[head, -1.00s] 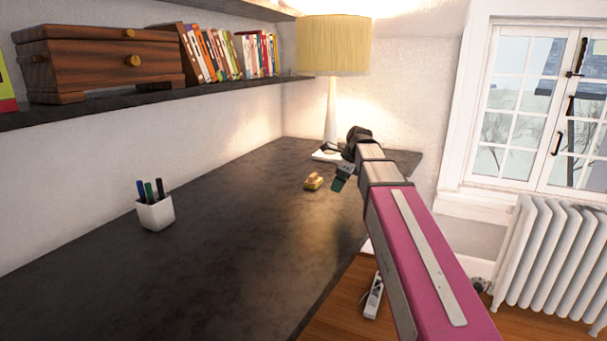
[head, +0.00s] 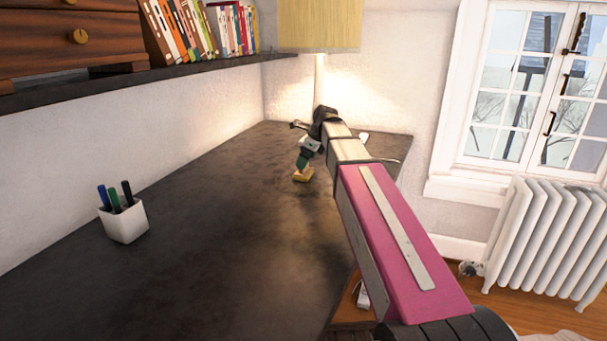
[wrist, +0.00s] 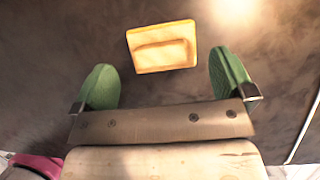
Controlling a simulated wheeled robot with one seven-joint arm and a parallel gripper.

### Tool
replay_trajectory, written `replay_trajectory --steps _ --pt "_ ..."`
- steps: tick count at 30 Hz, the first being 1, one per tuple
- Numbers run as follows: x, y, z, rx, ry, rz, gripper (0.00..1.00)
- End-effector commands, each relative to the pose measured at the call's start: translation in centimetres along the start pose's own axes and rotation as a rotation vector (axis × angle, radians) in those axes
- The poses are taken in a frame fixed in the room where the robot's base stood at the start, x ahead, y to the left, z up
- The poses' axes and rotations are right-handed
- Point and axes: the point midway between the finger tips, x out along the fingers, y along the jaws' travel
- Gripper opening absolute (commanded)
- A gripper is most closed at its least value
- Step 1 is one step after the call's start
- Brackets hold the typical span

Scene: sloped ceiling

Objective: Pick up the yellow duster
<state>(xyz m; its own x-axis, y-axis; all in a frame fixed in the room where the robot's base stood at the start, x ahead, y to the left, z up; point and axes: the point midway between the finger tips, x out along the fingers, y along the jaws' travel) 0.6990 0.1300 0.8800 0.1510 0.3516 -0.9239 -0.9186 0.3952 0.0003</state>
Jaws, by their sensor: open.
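The yellow duster (head: 303,175) lies on the dark desk, a small block with a raised ridge along its top. In the wrist view the duster (wrist: 162,47) lies flat just beyond my fingertips, roughly centred between them. My gripper (wrist: 165,75) is open, its two green fingers spread apart with nothing between them. In the head view my gripper (head: 304,160) hangs over the duster and hides part of it. The gap in height between fingers and duster is hard to judge.
The desk (head: 220,240) is mostly bare. A white cup of pens (head: 124,222) stands at its left. A lamp (head: 320,25) stands at the back behind my arm. A shelf (head: 190,68) with books runs along the left wall. A radiator (head: 545,240) is at the right.

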Motion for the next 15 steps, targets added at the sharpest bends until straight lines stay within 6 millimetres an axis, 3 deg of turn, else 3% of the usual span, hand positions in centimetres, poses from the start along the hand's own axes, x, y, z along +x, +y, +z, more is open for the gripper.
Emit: replay_trajectory --steps 5,15 --pt "1.0 0.0 0.0 -0.001 0.0 0.0 1.0" --pt "5.0 -0.1 -0.1 0.0 0.0 0.0 1.0"
